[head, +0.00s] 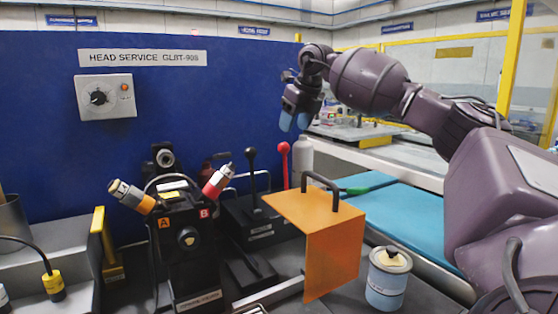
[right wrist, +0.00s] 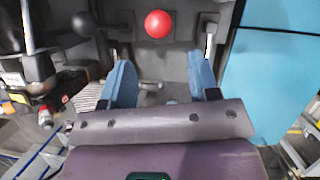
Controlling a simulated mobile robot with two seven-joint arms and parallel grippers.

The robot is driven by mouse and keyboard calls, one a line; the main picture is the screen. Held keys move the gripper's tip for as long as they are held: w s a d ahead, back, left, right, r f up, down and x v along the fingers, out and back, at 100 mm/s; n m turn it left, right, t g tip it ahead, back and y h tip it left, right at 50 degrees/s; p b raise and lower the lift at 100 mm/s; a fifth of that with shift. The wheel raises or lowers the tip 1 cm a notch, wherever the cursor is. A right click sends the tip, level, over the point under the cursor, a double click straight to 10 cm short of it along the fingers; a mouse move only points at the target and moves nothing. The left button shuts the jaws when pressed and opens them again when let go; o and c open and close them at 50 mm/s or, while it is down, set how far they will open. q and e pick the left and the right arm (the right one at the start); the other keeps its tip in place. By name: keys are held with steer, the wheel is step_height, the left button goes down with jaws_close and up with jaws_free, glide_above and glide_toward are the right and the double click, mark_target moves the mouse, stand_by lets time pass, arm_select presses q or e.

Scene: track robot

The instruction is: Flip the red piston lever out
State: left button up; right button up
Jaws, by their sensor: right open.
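The red piston lever (head: 284,149) stands upright on a black base behind the orange guard, with a red ball knob on a red stem. Its lower part is hidden by the orange guard. In the right wrist view the red knob (right wrist: 158,24) shows beyond the fingertips, roughly centred between them. My right gripper (head: 293,121) is open and empty, with blue fingertips pointing down just above and slightly right of the red knob in the head view. The open fingers (right wrist: 160,82) also show in the right wrist view, apart from the knob. My left gripper is not in view.
A black-knobbed lever (head: 251,154) stands left of the red one. The orange guard (head: 332,250) with a dark handle is in front. A blue-white can (head: 387,280) stands right of it. A black fixture with two connectors (head: 185,235) is at left. A blue mat (head: 415,222) lies right.

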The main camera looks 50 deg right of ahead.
mark_target(285, 151)
steer(key=b+x, duration=0.1)
steer(key=x, duration=0.7)
steer(key=shift+f+b, duration=0.2)
steer(key=shift+b, duration=0.1)
steer(key=shift+w+f, duration=0.3)
steer(key=shift+f, duration=0.3)
steer(key=shift+w+f, duration=0.1)
steer(key=shift+f, duration=0.15)
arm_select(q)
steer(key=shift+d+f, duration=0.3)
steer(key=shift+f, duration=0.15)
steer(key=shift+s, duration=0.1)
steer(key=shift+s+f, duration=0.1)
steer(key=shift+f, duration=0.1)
arm_select(e)
jaws_close()
